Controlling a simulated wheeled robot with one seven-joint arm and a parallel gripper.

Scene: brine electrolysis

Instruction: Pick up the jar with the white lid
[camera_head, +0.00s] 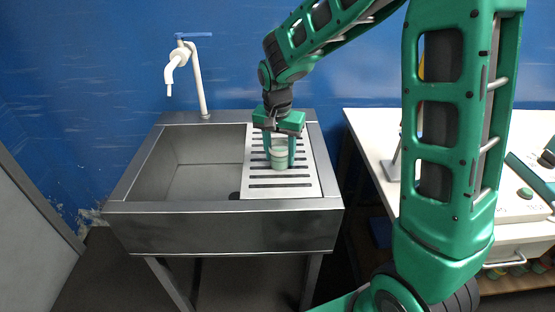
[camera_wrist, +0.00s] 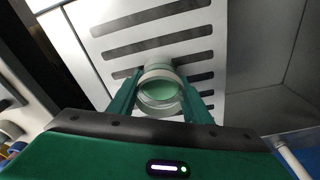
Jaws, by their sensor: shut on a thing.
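A small jar (camera_head: 278,161) stands upright on the slotted drainboard (camera_head: 311,184) of the sink unit, or just above it; I cannot tell whether it touches. Its top looks pale, and its body is pale green. My gripper (camera_head: 279,150) comes down from above with one finger on each side of the jar, shut on it. In the wrist view, the jar (camera_wrist: 160,88) sits between the two green fingers of my gripper (camera_wrist: 161,98), showing a pale rim and green inside. A separate lid is hard to make out.
The empty sink basin (camera_head: 190,180) lies left of the drainboard, with a white tap (camera_head: 200,85) behind it. A white table (camera_head: 372,138) with a metal stand (camera_head: 394,165) is at the right, beyond a gap. A blue wall (camera_head: 100,80) closes the back.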

